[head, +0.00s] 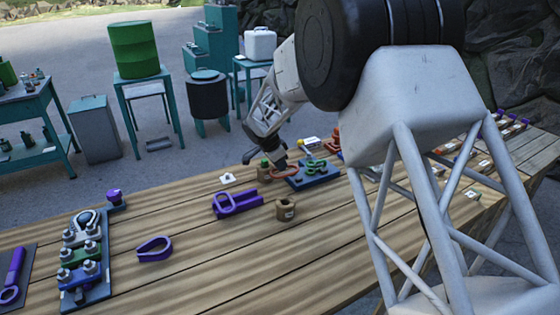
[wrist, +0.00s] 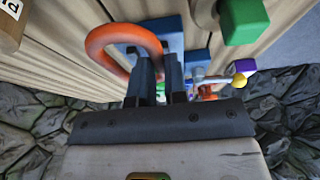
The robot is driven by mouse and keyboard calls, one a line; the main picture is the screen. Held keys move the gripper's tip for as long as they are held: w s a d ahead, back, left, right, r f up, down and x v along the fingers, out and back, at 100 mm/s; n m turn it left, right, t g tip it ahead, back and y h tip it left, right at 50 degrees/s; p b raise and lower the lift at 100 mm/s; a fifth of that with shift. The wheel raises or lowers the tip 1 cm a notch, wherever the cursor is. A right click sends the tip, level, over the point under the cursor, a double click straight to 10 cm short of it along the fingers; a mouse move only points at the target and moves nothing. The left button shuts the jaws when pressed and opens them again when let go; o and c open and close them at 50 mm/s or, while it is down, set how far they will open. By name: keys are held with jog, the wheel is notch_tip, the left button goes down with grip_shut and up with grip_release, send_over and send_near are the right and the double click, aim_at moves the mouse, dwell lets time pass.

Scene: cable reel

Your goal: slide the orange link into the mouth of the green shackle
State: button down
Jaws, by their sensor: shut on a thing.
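The orange link (head: 286,171) is a flat ring held at the end of my gripper (head: 279,163), low over the table by the left end of the blue plate (head: 322,180). In the wrist view my gripper (wrist: 158,66) is shut on one side of the orange link (wrist: 97,38), whose loop reaches out to the left. The green shackle (head: 316,166) lies on the blue plate, just right of the link. Whether link and shackle touch is too small to tell. I cannot make out the shackle in the wrist view.
A green-topped block (head: 265,170) stands close left of my gripper, and its green top (wrist: 245,20) shows in the wrist view. A purple holder (head: 238,205) and a tan block (head: 285,210) stand nearer. An orange part (head: 334,140) is behind the plate.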

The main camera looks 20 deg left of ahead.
jog(key=shift+f, duration=1.25)
jog(key=shift+w+d, duration=2.8)
jog(key=shift+d, duration=0.05)
jog(key=shift+w+d, duration=0.1)
jog(key=shift+d, duration=0.05)
jog(key=shift+f, duration=0.15)
jog(key=c, duration=1.1)
grip_release()
jog(key=shift+v, duration=4.05)
